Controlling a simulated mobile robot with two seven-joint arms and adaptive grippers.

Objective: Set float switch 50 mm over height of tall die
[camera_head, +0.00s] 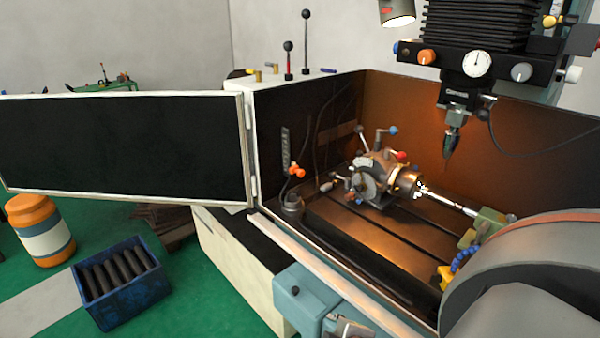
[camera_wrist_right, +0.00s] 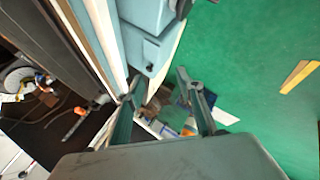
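An orange float-switch piece (camera_head: 297,171) is on an upright rod inside the machine enclosure, above a grey round base (camera_head: 292,203). An orange piece that looks like the same one shows at the left of the right wrist view (camera_wrist_right: 80,111). I cannot pick out a tall die. My right gripper (camera_wrist_right: 160,82) is open, with nothing between its fingers, beside the blue-grey machine front and above the green floor. My left gripper is not in view.
An indexing chuck (camera_head: 372,178) stands on the slotted table. A spindle head (camera_head: 465,80) hangs above. The open door (camera_head: 125,145) swings out left. A blue crate of dark bars (camera_head: 135,300) and an orange-white drum (camera_head: 40,230) stand on the floor. My arm covers the lower right.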

